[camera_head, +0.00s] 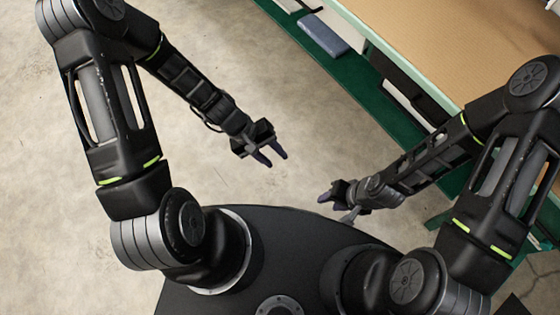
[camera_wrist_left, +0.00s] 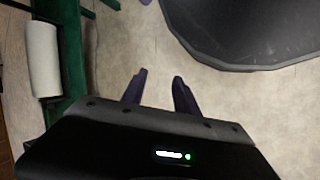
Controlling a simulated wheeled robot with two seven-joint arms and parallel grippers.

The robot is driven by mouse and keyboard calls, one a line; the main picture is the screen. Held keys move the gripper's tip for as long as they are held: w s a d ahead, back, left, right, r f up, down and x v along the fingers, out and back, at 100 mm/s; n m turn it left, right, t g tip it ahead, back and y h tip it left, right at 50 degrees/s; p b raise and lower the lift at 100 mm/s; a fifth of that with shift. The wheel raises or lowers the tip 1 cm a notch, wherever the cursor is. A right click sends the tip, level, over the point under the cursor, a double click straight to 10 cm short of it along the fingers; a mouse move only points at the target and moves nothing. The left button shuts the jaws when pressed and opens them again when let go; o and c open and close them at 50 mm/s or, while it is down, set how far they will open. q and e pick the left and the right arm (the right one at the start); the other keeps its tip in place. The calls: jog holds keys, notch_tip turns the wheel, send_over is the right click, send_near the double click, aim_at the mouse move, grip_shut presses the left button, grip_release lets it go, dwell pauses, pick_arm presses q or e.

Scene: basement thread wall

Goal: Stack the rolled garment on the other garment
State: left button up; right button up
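Neither garment can be made out for certain. A flat blue-grey item (camera_head: 323,35) lies on the green lower shelf under the table in the head view; I cannot tell if it is cloth. A pale roll-like item (camera_wrist_left: 43,60) rests by a green shelf at the left of the left wrist view; what it is made of is unclear. My left gripper (camera_head: 271,158) is open and empty above the bare floor, its two fingers apart in the left wrist view (camera_wrist_left: 158,86). My right gripper (camera_head: 336,207) appears open and empty, close to the front of my base.
A table with a tan top (camera_head: 470,45) and green frame runs along the upper right. Its green lower shelf (camera_head: 365,93) also holds a white and dark item (camera_head: 408,97). Bare concrete floor (camera_head: 255,60) lies open at the left and middle.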

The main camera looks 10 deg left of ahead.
pick_arm(q)
jog(key=s+d+f+m+y, duration=0.1)
jog(key=s+d+f+m, duration=0.3)
jog(key=s, duration=0.3)
jog(key=shift+s+f+t+y, duration=0.35)
jog(key=shift+f+t+y, duration=0.05)
jog(key=shift+f, duration=0.3)
jog(key=shift+a, duration=0.1)
jog(key=shift+c, duration=0.6)
notch_tip(320, 180, up, 13)
jog(key=p, duration=1.3)
jog(key=shift+w+r, duration=0.1)
jog(key=shift+r, duration=0.1)
grip_shut()
jog(key=shift+f, duration=0.1)
jog(key=shift+f, duration=0.1)
